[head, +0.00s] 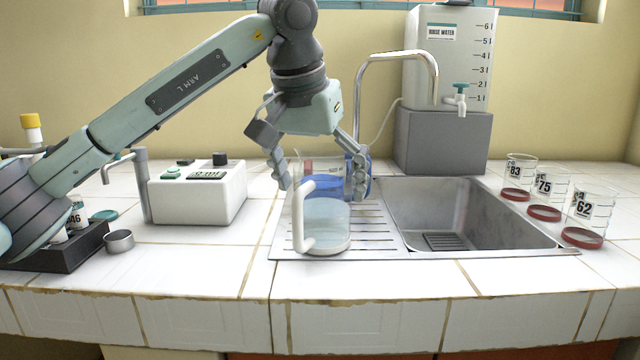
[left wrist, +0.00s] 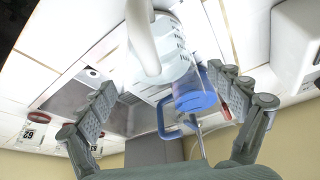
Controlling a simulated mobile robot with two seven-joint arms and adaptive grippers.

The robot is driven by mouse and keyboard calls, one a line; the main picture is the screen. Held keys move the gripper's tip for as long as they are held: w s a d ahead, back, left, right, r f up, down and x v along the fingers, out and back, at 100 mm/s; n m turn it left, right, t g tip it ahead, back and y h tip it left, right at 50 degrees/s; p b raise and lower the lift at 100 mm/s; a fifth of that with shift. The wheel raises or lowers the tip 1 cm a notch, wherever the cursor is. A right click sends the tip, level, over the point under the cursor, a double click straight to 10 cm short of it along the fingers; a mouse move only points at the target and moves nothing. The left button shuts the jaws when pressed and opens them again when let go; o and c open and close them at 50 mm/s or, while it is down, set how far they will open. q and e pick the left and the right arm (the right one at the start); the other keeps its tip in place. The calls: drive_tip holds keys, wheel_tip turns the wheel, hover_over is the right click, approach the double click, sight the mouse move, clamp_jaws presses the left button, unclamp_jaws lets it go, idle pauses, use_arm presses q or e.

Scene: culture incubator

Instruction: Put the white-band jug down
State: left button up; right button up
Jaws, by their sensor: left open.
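The white-band jug (head: 326,228) stands upright on the ribbed drainboard left of the sink basin. It is clear, with a white handle (head: 301,217) toward the front left; the handle also shows large in the left wrist view (left wrist: 142,38). My left gripper (head: 320,186) is open, its fingers pointing down and spread wide, one to each side of the jug's upper part as seen from the head. I cannot tell whether a finger touches it. In the left wrist view the open fingers (left wrist: 166,104) have nothing clamped between them. My right gripper is out of view.
A blue-band jug (head: 358,186) stands close behind, partly hidden by my gripper. The sink basin (head: 465,215) and tap (head: 432,68) are to the right. Several beakers, including number 62 (head: 590,208), line the far right. A white device (head: 198,195) stands left; counter front is clear.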

use_arm(q)
drive_tip(key=p+v, duration=0.1)
drive_tip(key=v, duration=1)
drive_tip(key=shift+r, duration=0.1)
drive_tip(key=shift+s+r, duration=0.25)
drive_tip(key=shift+r, duration=0.2)
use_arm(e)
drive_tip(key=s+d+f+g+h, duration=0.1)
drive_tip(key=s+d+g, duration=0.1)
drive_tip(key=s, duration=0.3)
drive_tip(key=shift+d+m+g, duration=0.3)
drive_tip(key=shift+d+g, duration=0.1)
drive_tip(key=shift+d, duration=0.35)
use_arm(q)
drive_tip(key=shift+s, duration=0.1)
